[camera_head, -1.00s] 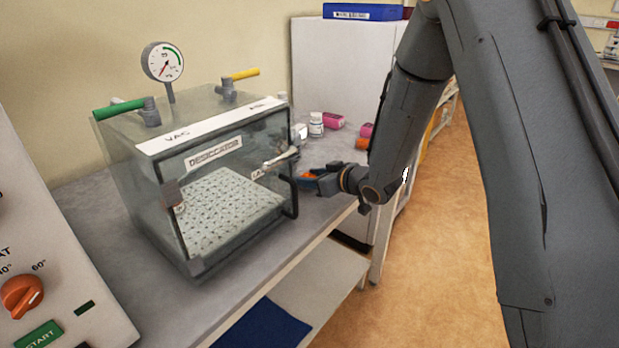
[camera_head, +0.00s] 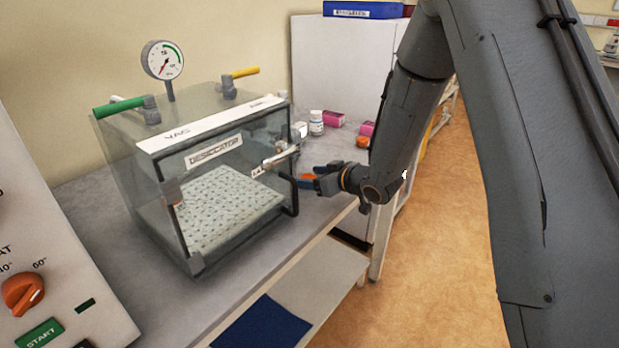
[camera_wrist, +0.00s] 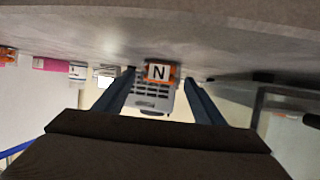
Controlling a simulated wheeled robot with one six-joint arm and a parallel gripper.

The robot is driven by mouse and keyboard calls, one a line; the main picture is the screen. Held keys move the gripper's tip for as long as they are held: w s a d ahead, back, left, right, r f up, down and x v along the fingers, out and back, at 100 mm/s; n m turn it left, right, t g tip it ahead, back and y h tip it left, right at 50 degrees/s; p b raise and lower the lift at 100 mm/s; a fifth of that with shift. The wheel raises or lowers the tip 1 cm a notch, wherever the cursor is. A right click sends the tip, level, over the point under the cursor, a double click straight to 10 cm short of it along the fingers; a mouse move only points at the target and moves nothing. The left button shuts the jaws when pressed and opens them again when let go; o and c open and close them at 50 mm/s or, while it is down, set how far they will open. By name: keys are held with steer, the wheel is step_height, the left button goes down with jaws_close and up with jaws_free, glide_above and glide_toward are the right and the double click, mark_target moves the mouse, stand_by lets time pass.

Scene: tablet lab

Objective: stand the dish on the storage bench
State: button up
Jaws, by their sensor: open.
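I cannot make out a dish in either view. My gripper (camera_head: 308,178) is open in the head view, low over the grey bench (camera_head: 330,208), close to the right front edge of the glass desiccator (camera_head: 215,145). The desiccator's perforated shelf (camera_head: 225,205) looks bare. In the wrist view, which is upside down, both fingers of my gripper (camera_wrist: 162,92) are apart. A grey slotted box (camera_wrist: 152,98) with an orange label marked N shows beyond and between them. I see no contact with it.
A white bottle (camera_head: 317,122), a pink box (camera_head: 334,118) and an orange item (camera_head: 362,142) are on the bench behind my gripper. A gauge (camera_head: 162,60) and coloured valve handles top the desiccator. A blue sheet (camera_head: 262,325) lies on the lower shelf.

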steer(key=b+v, duration=0.1)
steer(key=v, duration=1)
steer(key=shift+s+d+r+b, duration=0.1)
steer(key=shift+s+d+b, duration=0.05)
steer(key=shift+d+b, duration=0.15)
steer(key=shift+d, duration=0.2)
steer(key=s+d+f+m+g+h, duration=0.2)
steer(key=s+d+m+h, duration=0.15)
steer(key=d, duration=0.25)
steer(key=s+d+f+m+g+h, duration=0.1)
steer(key=s+d+f+m+h, duration=0.1)
steer(key=s+d+h, duration=0.3)
steer(key=s+d+m+g, duration=0.1)
steer(key=s+m+g, duration=0.2)
steer(key=s, duration=1.3)
steer(key=g, duration=0.3)
steer(key=shift+h, duration=0.35)
steer(key=shift+d+r, duration=0.1)
steer(key=shift+r, duration=0.05)
